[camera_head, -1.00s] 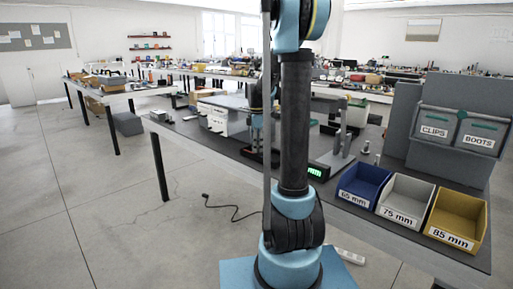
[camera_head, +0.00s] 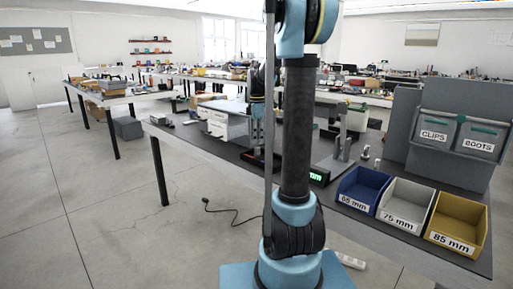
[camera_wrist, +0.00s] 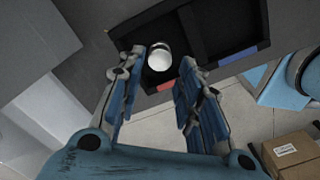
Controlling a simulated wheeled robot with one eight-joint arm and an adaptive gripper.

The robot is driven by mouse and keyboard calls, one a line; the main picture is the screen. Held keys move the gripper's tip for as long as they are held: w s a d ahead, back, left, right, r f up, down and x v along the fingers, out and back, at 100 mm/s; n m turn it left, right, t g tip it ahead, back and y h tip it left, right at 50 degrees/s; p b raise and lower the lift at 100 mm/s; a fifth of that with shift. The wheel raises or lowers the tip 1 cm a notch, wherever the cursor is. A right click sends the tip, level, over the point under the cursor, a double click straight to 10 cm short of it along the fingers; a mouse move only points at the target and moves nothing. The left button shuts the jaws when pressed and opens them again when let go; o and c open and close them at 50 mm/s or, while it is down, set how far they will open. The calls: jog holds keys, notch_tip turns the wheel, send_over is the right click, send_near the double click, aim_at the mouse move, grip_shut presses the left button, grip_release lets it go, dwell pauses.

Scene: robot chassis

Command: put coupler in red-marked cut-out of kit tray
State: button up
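The coupler (camera_wrist: 159,57) is a short pale cylinder, seen from above in the wrist view. It stands in the dark left cut-out of the black kit tray (camera_wrist: 205,62), beside the red mark (camera_wrist: 165,85) on the tray's near edge. My gripper (camera_wrist: 165,58) has its two blue-padded fingers apart, one on each side of the coupler in the picture. A gap shows between the coupler and the right finger. How far the fingertips are above the coupler is hard to tell. In the head view my arm hides most of the gripper and tray.
A blue mark (camera_wrist: 238,55) borders the tray's right-hand cut-out. Blue (camera_head: 362,189), grey (camera_head: 405,204) and yellow (camera_head: 457,224) bins stand on the bench to the right. A stand (camera_head: 340,150) and a lit green display (camera_head: 319,176) are behind my arm.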

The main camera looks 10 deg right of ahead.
aim_at(257, 147)
notch_tip(257, 147, up, 5)
jog(key=s+f+m, duration=0.1)
jog(key=s+m, duration=0.3)
jog(key=s, duration=0.7)
jog(key=s+f+m+t, duration=0.1)
jog(key=s+f+m, duration=0.5)
jog(key=s, duration=0.6)
jog(key=s+f+m+t, duration=0.1)
jog(key=s+f+m, duration=0.6)
jog(key=s+f, duration=0.4)
jog(key=shift+s, duration=0.4)
jog(key=shift+w+a+f, duration=0.1)
jog(key=shift+w+f, duration=0.1)
jog(key=shift+w, duration=0.2)
jog(key=shift+c, duration=0.3)
